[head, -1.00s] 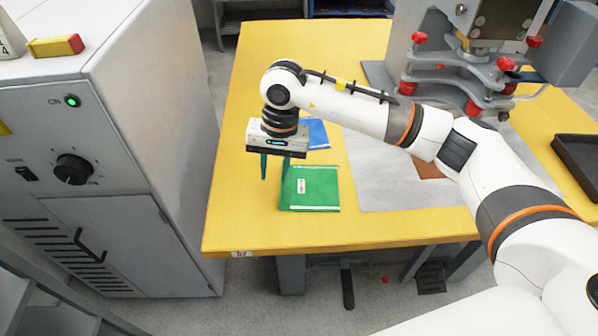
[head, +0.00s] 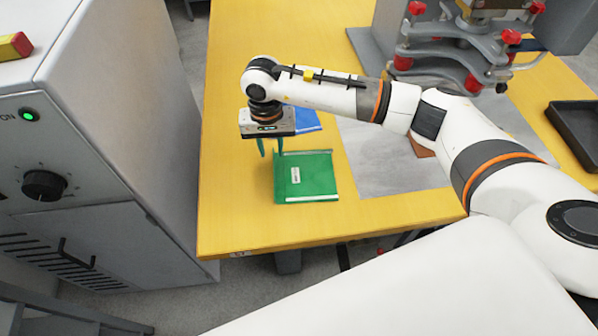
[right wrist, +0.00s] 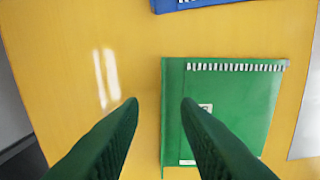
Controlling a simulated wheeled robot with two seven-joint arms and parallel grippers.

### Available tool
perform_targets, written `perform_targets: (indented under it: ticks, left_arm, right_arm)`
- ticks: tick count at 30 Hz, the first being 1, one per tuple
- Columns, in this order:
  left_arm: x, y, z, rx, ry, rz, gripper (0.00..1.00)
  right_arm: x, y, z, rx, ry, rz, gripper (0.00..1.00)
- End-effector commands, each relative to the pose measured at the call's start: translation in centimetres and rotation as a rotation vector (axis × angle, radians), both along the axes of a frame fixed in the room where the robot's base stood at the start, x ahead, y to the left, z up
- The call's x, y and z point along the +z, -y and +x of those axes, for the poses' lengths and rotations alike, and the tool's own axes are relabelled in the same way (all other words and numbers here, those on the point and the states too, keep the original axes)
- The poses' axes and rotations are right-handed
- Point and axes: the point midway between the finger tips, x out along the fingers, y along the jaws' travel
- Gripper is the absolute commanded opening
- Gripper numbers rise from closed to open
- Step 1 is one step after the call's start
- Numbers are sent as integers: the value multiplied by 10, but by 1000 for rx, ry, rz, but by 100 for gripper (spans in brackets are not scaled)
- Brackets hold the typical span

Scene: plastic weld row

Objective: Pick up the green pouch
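The green pouch (head: 308,178) lies flat on the yellow table, with a small white label and a pale strip along its edge. In the right wrist view the green pouch (right wrist: 235,110) lies right of centre, its left edge between the fingertips in the picture. My right gripper (head: 269,150) is open and empty, pointing down beside the pouch's far left corner in the head view. Its dark green fingers also show apart in the right wrist view (right wrist: 160,104). I cannot tell the exact height above the table. My left gripper is out of view.
A blue pouch (head: 307,121) lies just behind the green one, partly hidden by my gripper. A grey mat (head: 380,165) is to the right, with a press (head: 460,50) behind and a dark tray (head: 578,130) at far right. The yellow table (head: 228,200) is clear on the left.

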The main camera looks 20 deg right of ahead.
Motion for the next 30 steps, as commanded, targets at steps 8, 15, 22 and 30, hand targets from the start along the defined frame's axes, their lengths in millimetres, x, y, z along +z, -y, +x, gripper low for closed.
perform_targets:
  ticks: [8, 15, 22, 30]
  left_arm:
    - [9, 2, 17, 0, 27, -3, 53]
    - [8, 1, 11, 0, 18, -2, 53]
    - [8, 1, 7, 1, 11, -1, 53]
    - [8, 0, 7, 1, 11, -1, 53]
  right_arm:
    - [-36, 3, 1, -1, -2, 1, 30]
    - [-40, 3, 2, 0, 0, 1, 30]
    - [-39, 3, 1, 0, 0, 1, 0]
    - [-39, 3, 2, 0, 0, 1, 0]
